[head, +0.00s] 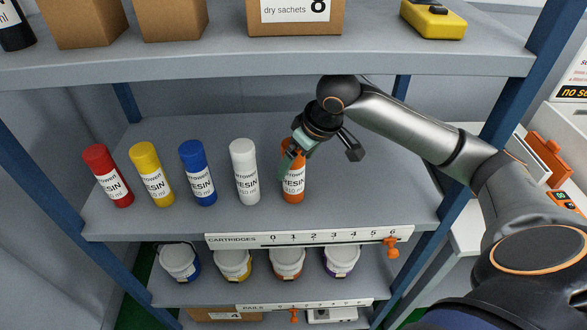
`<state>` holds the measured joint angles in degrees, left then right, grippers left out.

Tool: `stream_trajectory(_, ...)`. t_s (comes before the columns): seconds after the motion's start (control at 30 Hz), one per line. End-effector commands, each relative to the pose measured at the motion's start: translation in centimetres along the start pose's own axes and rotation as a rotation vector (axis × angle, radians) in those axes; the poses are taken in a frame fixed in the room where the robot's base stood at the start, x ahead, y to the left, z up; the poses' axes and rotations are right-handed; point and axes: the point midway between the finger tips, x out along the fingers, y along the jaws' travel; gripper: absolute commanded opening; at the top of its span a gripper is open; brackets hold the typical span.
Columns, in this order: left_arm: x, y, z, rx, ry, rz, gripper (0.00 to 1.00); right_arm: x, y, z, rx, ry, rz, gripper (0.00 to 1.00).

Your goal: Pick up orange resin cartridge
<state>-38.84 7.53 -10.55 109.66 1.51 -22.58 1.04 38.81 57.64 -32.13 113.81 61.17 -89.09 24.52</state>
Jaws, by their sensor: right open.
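The orange resin cartridge (293,188) stands upright on the middle shelf, at the right end of a row of cartridges. Its upper part is partly hidden by my right gripper (292,158). My right arm comes in from the right, and the open gripper is at the cartridge's top, with greenish finger parts in front of and beside it. I cannot tell whether the fingers touch it. The cartridge still rests on the shelf. My left gripper is not in view.
White (244,172), blue (198,173), yellow (151,175) and red (107,176) cartridges stand to the left. The upper shelf (200,64) overhangs, with boxes on it. A label rail (310,236) runs along the front edge. Shelf room right of the orange cartridge is free.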

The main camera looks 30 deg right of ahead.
Motion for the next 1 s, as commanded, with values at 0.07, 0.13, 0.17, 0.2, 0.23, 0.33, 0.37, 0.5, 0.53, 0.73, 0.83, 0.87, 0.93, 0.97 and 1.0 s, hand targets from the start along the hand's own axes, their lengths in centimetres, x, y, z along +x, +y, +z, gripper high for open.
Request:
stream_trajectory(0.07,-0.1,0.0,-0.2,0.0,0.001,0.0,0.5,1.3,-0.1,0.0,0.001,-0.005,-0.002,0.97)
stream_trajectory(0.13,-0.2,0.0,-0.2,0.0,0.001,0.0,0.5,2.2,0.0,0.0,0.002,-0.004,-0.001,0.97)
stream_trajectory(0.17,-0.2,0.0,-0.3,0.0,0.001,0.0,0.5,2.4,0.0,0.0,0.001,-0.003,-0.001,0.97)
stream_trajectory(0.2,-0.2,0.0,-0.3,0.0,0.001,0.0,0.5,2.7,0.0,0.0,0.001,-0.002,0.0,0.97)
stream_trajectory(0.23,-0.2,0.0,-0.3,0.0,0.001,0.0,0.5,2.9,0.0,0.0,0.001,-0.002,0.0,0.97)
stream_trajectory(0.33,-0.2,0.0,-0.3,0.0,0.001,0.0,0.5,3.1,0.0,0.0,0.0,-0.001,0.001,0.97)
stream_trajectory(0.37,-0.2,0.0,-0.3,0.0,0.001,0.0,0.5,3.1,0.0,0.0,0.0,-0.001,0.001,0.97)
stream_trajectory(0.5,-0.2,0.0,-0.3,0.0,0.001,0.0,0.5,3.0,0.0,0.0,0.0,-0.001,0.001,0.94)
stream_trajectory(0.53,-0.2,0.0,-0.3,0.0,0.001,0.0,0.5,3.0,0.0,0.0,0.0,-0.001,0.001,0.91)
stream_trajectory(0.73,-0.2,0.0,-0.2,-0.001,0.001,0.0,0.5,3.0,0.0,0.0,0.001,0.0,0.0,0.69)
stream_trajectory(0.83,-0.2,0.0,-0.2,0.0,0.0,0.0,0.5,3.0,0.0,0.0,0.001,0.0,0.0,0.57)
stream_trajectory(0.87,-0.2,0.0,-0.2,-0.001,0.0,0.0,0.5,3.0,0.0,0.0,0.001,0.0,0.0,0.54)
stream_trajectory(0.93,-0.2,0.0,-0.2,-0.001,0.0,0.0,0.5,3.0,0.0,0.0,0.001,0.0,0.0,0.46)
stream_trajectory(0.97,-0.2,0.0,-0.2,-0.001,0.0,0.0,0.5,3.0,0.0,0.0,0.001,0.0,0.0,0.43)
stream_trajectory(1.0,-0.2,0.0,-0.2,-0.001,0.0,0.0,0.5,3.0,0.0,0.0,0.001,0.0,0.0,0.38)
